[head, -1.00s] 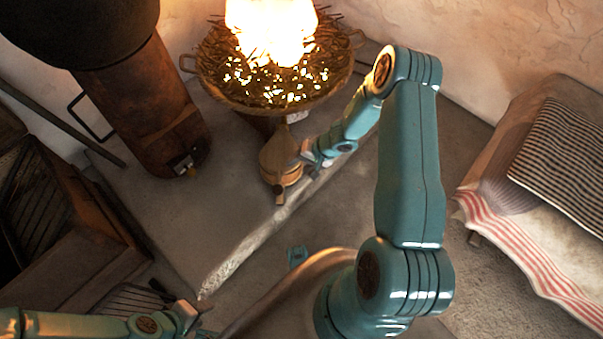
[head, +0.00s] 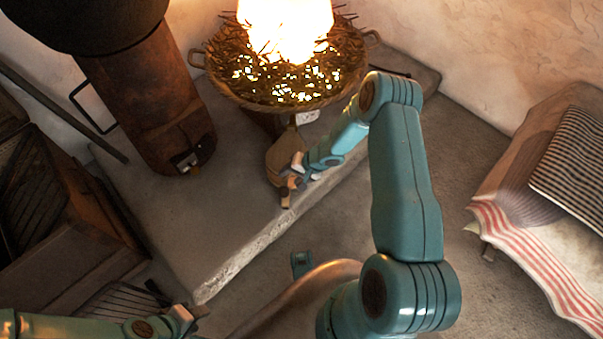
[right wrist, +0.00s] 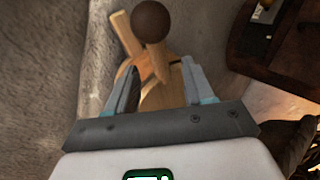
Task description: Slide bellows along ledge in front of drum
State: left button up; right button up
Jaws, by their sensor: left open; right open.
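The wooden bellows (head: 276,160) lie on the grey stone ledge (head: 236,190), below the fire basket. My right gripper (head: 296,174) is open at the bellows' near end and covers part of them in the head view. In the right wrist view, the bellows (right wrist: 163,92) show between and beyond the spread fingers of my right gripper (right wrist: 160,82), with a dark round knob in front; contact cannot be told. The rusty drum (head: 145,100) stands on the ledge to the left of the bellows. My left gripper (head: 196,314) is open at the lower left, away from the bellows.
A burning fire basket (head: 285,90) stands just behind the bellows. Ledge surface is clear between the drum and the bellows. A wooden chest-like piece (head: 70,235) is at left. A bench with striped cloths (head: 530,210) is at right.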

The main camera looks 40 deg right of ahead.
jog(key=b+x, duration=0.1)
jog(key=x, duration=0.3)
jog(key=shift+w+a+f+b, duration=0.1)
jog(key=shift+f+b, duration=0.3)
jog(key=shift+w+a+f, duration=0.3)
jog(key=shift+w+f, duration=0.05)
jog(key=shift+f, duration=0.2)
grip_shut()
dwell(0.7)
